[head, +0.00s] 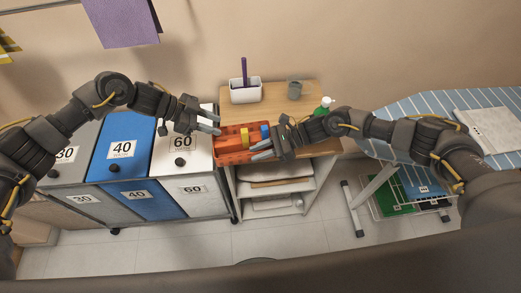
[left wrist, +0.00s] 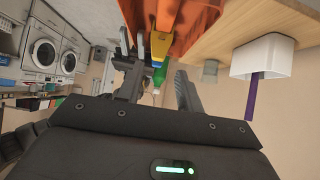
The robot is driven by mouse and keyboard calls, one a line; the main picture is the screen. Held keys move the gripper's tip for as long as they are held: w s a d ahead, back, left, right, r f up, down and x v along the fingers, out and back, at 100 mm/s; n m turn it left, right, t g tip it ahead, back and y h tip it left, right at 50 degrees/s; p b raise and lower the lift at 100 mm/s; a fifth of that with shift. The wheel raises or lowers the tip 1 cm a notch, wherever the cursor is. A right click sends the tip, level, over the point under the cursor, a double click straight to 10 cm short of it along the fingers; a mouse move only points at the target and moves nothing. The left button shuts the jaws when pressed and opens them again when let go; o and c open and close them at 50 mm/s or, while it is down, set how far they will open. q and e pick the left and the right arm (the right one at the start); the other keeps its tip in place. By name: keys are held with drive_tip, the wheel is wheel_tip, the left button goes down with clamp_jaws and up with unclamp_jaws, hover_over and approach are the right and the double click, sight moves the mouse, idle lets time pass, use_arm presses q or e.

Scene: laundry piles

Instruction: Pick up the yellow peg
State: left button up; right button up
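The yellow peg (head: 244,136) is in an orange basket (head: 234,157) at the front of the wooden shelf top. It also shows in the left wrist view (left wrist: 159,46), beyond my finger gap. A blue peg (head: 264,131) is to its right. My left gripper (head: 212,122) is open and empty, left of the basket and apart from the yellow peg. In the left wrist view its two fingers (left wrist: 158,92) are spread. The peg's lower part is hidden.
A white holder (head: 245,93) with a purple pen-like item and a grey cup (head: 294,90) stand behind the basket. A green bottle (head: 323,106) is to the right. Numbered laundry bins (head: 124,148) stand left, and a striped ironing board (head: 420,107) is at right.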

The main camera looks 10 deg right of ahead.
clamp_jaws()
use_arm(q)
drive_tip(key=shift+o, duration=0.4)
